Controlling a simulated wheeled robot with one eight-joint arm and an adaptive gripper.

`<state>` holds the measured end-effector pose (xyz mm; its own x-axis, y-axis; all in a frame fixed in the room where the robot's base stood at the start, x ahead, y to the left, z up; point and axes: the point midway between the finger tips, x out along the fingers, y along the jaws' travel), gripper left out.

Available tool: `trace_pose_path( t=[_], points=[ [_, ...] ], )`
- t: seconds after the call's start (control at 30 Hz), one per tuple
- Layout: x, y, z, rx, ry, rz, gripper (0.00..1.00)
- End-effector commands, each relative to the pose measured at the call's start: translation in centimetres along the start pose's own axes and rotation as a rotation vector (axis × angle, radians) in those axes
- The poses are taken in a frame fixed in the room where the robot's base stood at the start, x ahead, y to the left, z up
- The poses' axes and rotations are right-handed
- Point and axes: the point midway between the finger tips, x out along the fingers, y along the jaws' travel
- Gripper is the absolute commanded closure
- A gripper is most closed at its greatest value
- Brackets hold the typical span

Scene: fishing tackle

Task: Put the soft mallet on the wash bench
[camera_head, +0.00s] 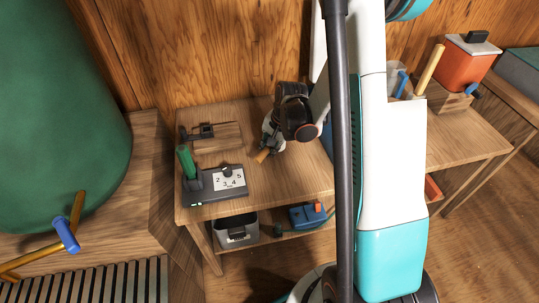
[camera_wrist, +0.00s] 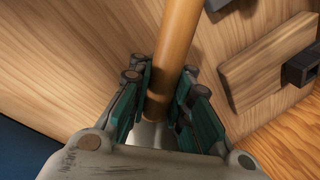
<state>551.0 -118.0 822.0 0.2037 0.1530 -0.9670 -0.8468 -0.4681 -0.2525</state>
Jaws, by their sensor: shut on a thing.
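My gripper (camera_head: 268,138) is over the left part of the wooden table, shut on a round tan wooden handle (camera_head: 262,155). In the wrist view the handle (camera_wrist: 177,42) passes between the green-padded fingers of my gripper (camera_wrist: 163,95) and runs out of the top edge. I take it for the soft mallet's handle; no mallet head can be made out. I cannot tell whether it touches the tabletop (camera_head: 290,180). A wooden bench with dark slats (camera_head: 90,285) and a brass pipe with a blue handle (camera_head: 66,235) stands at the left; it may be the wash bench.
A dark device with a green handle and number dial (camera_head: 215,185) and a wooden block with a dark clamp (camera_head: 212,136) are on the table. A large green tank (camera_head: 60,110) stands at left. A grey bin (camera_head: 236,230) is on the lower shelf. An orange box (camera_head: 466,62) stands at right.

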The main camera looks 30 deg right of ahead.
Motion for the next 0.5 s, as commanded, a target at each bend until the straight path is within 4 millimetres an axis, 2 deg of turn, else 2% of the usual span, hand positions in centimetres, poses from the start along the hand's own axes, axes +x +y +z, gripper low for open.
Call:
trace_pose_path(
  t=[0.03, 0.17, 0.5],
  points=[
    [1.1, 0.3, -0.1, 0.000, 0.000, 0.000, 1.00],
    [2.6, 0.7, -0.1, 0.000, 0.000, 0.000, 1.00],
    [2.8, 0.7, -0.1, 0.000, 0.000, 0.000, 1.00]
  ],
)
